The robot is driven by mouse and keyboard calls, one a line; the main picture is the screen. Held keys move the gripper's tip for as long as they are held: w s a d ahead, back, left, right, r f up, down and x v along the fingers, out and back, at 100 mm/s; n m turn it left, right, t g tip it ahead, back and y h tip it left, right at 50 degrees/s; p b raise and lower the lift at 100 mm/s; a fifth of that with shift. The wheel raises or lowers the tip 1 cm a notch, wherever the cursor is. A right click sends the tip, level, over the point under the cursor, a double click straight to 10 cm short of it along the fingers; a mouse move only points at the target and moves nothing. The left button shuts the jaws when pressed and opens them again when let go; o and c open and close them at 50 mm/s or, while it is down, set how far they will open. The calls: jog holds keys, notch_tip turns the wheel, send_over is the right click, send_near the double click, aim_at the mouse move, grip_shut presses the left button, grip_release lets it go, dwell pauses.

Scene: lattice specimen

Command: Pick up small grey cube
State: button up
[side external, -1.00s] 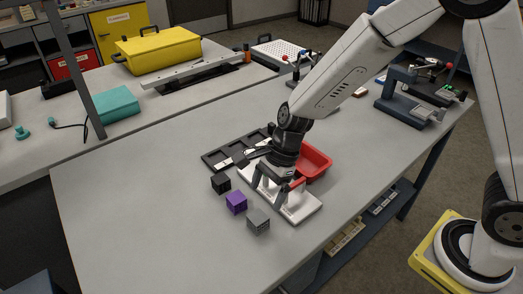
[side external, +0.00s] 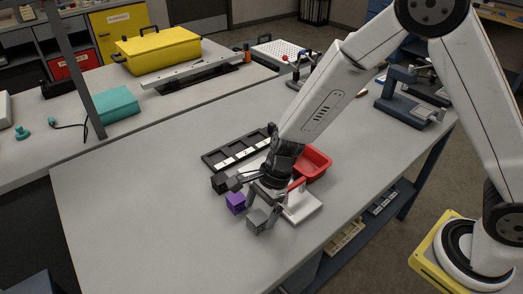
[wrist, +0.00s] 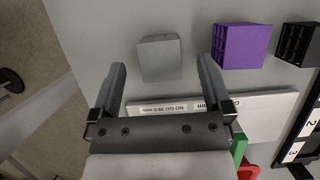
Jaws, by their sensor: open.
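The small grey cube (side external: 257,222) sits on the grey table near its front edge, at the end of a row of cubes. In the wrist view the grey cube (wrist: 159,58) lies just ahead of the fingertips, roughly between their lines. My gripper (wrist: 165,70) is open and empty, its two fingers pointing toward the cube. In the side view my gripper (side external: 262,212) is low over the table beside the grey cube, and one finger overlaps it in the picture. Whether it touches the cube I cannot tell.
A purple cube (side external: 236,203) and a black cube (side external: 220,183) stand in line beside the grey one. A white labelled plate (side external: 305,208), a red bin (side external: 317,163) and a black slotted tray (side external: 225,157) lie close behind. The table's left front is clear.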

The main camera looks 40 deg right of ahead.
jog(key=shift+x, duration=1.15)
jog(key=c, duration=1.3)
jog(key=shift+r, duration=0.15)
jog(key=shift+r, duration=0.75)
jog(key=shift+s+d+r, duration=0.85)
jog(key=shift+s+r, duration=1)
jog(key=shift+s, duration=0.3)
jog(key=shift+s+d+r, duration=0.85)
jog(key=shift+s+r, duration=1.05)
jog(key=shift+s, duration=0.3)
jog(key=shift+s+d+r, duration=0.85)
jog(key=shift+s+r, duration=1)
jog(key=shift+s, duration=0.3)
